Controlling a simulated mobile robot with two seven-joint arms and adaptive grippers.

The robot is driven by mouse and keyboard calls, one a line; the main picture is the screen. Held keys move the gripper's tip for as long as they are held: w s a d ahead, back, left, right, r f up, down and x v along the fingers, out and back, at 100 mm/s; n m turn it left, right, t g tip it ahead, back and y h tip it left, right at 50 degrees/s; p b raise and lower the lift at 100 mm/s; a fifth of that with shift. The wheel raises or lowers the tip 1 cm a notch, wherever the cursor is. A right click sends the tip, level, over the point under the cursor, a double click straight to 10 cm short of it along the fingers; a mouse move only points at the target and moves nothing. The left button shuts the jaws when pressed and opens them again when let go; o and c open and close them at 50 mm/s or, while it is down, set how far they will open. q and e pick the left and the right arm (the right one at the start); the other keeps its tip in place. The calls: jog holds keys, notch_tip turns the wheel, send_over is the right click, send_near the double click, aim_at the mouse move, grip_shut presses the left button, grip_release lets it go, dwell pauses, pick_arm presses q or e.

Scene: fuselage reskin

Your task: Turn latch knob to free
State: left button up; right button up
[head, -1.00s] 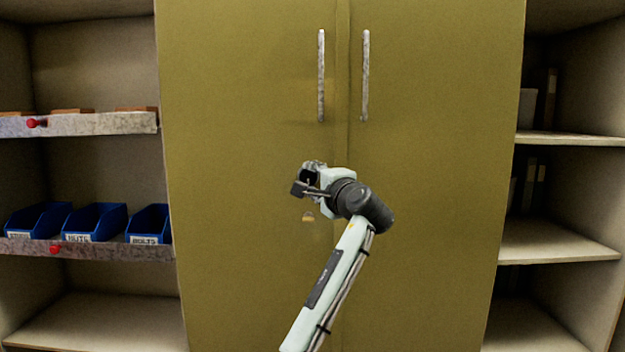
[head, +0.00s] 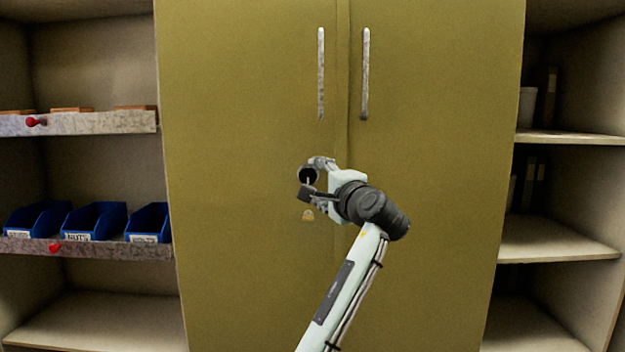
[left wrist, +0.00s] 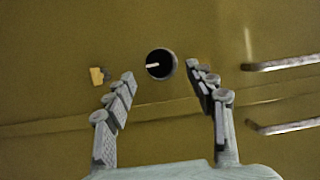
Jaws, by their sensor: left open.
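The latch knob (head: 307,173) is a round black disc on the olive cabinet's left door, below the handles. In the left wrist view the knob (left wrist: 161,64) shows a short white pointer mark, aimed toward the left of that picture. My left gripper (head: 313,177) is open in front of the knob and partly covers it in the head view. In the left wrist view its two fingers (left wrist: 161,73) are spread, one to each side of the knob, with nothing between them. My right gripper is not in view.
Two upright handles (head: 321,74) (head: 365,74) sit above, beside the door seam. A small yellow tag-like piece (head: 308,215) is below the knob. Open shelves flank the cabinet, with blue bins (head: 94,222) and red knobs (head: 55,247) on the left.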

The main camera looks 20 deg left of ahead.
pick_arm(q)
jog(key=v, duration=0.8)
jog(key=shift+s, duration=0.2)
